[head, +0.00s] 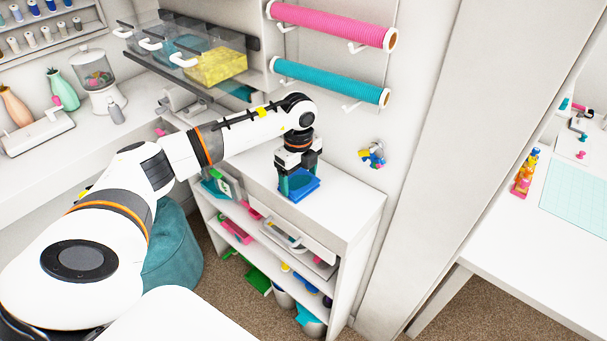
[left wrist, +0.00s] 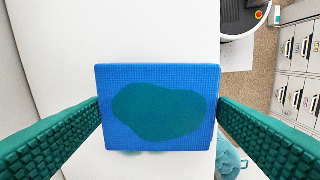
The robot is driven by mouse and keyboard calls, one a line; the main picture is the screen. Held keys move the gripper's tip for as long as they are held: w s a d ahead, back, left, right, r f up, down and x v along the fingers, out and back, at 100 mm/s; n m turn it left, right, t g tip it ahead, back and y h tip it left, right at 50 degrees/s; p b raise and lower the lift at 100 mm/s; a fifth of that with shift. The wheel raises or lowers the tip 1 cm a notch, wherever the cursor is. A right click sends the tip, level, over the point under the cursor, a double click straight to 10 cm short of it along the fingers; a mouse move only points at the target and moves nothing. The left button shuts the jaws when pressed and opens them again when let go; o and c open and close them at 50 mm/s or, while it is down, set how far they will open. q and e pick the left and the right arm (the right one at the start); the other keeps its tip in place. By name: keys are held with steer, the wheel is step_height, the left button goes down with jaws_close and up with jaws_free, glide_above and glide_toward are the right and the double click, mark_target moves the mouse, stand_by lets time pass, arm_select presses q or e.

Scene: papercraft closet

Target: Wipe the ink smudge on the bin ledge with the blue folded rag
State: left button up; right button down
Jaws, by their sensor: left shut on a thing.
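My left gripper (head: 300,182) points down over the white bin ledge (head: 345,203), the top of a low shelf unit. It is shut on the blue folded rag (head: 297,196), one green finger at each side. In the left wrist view the rag (left wrist: 205,80) is a flat blue square lying level over the ledge (left wrist: 60,75). A dark teal blotch (left wrist: 160,112) shows across the middle of the rag. A faint teal trace shows at the rag's lower edge; whether it is the smudge I cannot tell. My right gripper is not in view.
Shelves below the ledge hold bins and coloured items (head: 290,240). A teal pouf (head: 172,250) stands to the left. Pink (head: 335,24) and teal (head: 330,82) rolls hang on the wall above. The right part of the ledge is clear.

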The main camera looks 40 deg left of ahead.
mark_target(308, 173)
arm_select(q)
steer(key=shift+w+f+b, duration=0.1)
steer(key=shift+w+b, duration=0.45)
steer(key=shift+w, duration=1.3)
steer(key=shift+s+a+r+p, duration=0.1)
steer(key=shift+s+r+p, duration=0.1)
steer(key=shift+s+p, duration=0.6)
steer(key=shift+s+f, duration=0.1)
steer(key=shift+s, duration=1)
steer(key=shift+r+p, duration=1.85)
steer(key=shift+r, duration=0.65)
